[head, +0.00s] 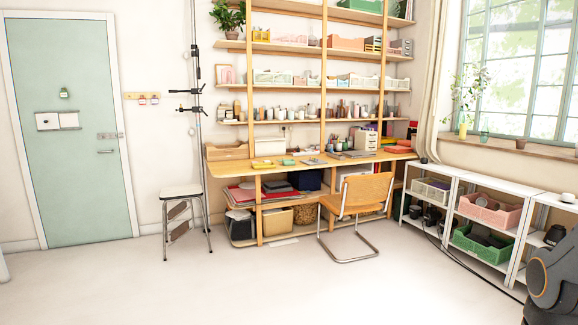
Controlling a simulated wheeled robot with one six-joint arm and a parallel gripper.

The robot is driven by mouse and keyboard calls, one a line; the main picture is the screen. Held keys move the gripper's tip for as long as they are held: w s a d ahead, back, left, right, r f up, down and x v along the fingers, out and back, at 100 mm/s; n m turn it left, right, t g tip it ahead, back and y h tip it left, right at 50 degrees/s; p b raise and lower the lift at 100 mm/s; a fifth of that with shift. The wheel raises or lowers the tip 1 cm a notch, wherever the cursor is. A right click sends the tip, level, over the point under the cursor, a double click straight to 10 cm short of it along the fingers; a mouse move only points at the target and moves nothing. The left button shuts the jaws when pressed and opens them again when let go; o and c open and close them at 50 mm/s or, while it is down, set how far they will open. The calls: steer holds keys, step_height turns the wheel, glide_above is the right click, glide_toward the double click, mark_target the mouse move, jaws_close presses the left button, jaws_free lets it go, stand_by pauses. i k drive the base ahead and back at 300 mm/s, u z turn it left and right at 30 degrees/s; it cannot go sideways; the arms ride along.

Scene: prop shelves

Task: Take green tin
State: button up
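A small green item (288,162), which looks like the green tin, lies on the wooden desk (232,165) across the room. It sits between a pale yellow box and some flat items, and it is too small to make out its lid or exact shape. My gripper is not in view. Only a dark grey part of my arm shows at the lower right edge, far from the desk.
A wooden chair (358,198) stands at the desk's front. A step stool (182,196) stands left of the desk. Low white shelves (455,172) with crates line the right wall, and a black cable lies beside them. The pale floor (230,285) ahead is clear.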

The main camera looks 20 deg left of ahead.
mark_target(288, 163)
steer(key=u, duration=0.3)
steer(key=i, duration=0.85)
steer(key=u, duration=0.85)
steer(key=i, duration=1.7)
steer(key=u, duration=0.45)
steer(key=i, duration=1.7)
steer(key=z, duration=0.6)
steer(key=i, duration=1.75)
steer(key=z, duration=0.7)
steer(key=i, duration=0.35)
steer(key=z, duration=0.05)
